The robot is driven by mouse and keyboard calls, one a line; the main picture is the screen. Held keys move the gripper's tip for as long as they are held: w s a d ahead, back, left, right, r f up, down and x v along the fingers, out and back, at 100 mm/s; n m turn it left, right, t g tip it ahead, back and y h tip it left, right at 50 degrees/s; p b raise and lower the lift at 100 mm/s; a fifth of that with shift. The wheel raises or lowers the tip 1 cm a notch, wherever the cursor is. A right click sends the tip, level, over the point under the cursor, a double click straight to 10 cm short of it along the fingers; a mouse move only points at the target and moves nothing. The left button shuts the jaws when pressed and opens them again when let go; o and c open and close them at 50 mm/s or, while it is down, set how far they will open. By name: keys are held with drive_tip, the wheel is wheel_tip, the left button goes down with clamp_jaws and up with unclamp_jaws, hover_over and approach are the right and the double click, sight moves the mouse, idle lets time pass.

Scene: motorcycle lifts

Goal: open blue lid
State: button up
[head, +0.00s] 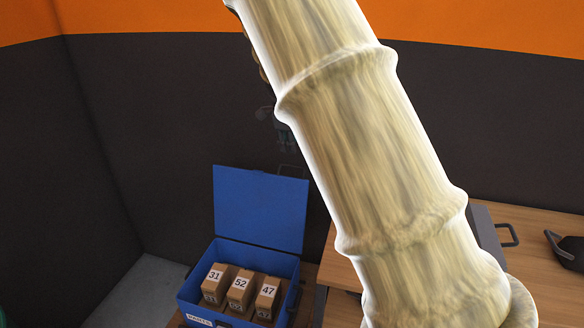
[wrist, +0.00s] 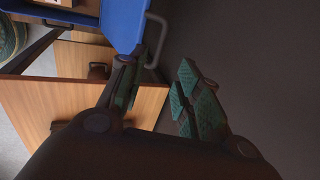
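The blue lid (head: 260,208) stands raised, close to upright, at the back of a blue box (head: 256,258) in the head view. A dark handle shows behind its top right edge. In the wrist view a blue panel (wrist: 122,22), apparently the lid, is at the top, with a dark bar handle (wrist: 157,38) at its right. My gripper (wrist: 164,66) is open, with nothing between its teal-padded fingers. The left fingertip is close to the handle; I cannot tell whether they touch. In the head view my gripper (head: 280,128) shows partly, above the lid, beside my arm.
Dark walls stand behind.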

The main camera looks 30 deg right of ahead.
drive_tip(key=p+x, duration=0.3)
drive_tip(key=x, duration=0.7)
drive_tip(key=shift+f, duration=0.3)
drive_tip(key=shift+d, duration=0.1)
clamp_jaws()
